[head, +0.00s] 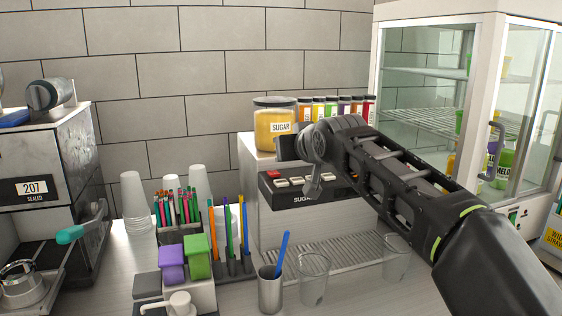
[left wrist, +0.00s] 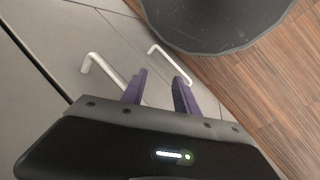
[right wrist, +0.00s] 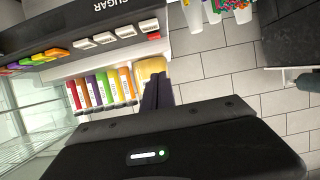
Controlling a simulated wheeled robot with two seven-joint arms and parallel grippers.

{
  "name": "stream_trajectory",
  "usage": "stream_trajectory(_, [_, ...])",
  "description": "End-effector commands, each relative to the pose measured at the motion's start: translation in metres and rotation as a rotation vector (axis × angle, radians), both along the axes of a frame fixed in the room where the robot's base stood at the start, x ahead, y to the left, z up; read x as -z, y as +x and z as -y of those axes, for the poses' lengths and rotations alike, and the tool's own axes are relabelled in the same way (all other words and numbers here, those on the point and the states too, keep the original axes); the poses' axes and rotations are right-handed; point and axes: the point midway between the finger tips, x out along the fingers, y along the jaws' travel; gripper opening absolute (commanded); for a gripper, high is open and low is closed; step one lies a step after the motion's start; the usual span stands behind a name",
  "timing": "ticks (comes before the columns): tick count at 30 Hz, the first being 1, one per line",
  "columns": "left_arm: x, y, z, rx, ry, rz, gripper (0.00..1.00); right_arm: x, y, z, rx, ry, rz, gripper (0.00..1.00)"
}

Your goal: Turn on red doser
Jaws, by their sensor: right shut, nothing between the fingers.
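A red jar (head: 369,108) stands at the right end of a row of coloured jars on the white dispenser (head: 255,190); in the right wrist view it (right wrist: 73,95) is at the left end. A separate red button (head: 273,174) is at the SUGAR end, also in the right wrist view (right wrist: 154,36). My right gripper (right wrist: 158,90) is shut and empty, before the sugar jar (head: 273,125). My left gripper (left wrist: 158,88) is open and empty, outside the head view.
My right arm hides much of the panel in the head view. Clear cups (head: 313,280) and a metal cup with a blue stick (head: 270,290) stand in front. White handles (left wrist: 105,68) show below.

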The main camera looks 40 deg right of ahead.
Motion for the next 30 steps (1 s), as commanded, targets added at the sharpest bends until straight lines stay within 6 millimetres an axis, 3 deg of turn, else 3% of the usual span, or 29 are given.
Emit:
stream_trajectory(8, [-0.011, -0.001, 0.0, -0.001, 0.003, -0.003, 0.36, 0.01, 0.028, 0.01, 0.0, 0.002, -0.003, 0.0])
stream_trajectory(18, [-0.029, -0.003, -0.002, -0.003, 0.007, -0.011, 0.36, 0.034, 0.088, 0.03, -0.002, 0.003, -0.002, 0.0])
stream_trajectory(21, [-0.008, -0.002, -0.001, -0.002, 0.004, -0.006, 0.36, 0.06, 0.084, 0.03, 0.001, 0.001, -0.001, 0.0])
stream_trajectory(30, [0.0, 0.0, 0.0, 0.0, 0.0, 0.0, 0.36, 0.075, 0.081, 0.029, 0.0, 0.0, 0.001, 0.0])
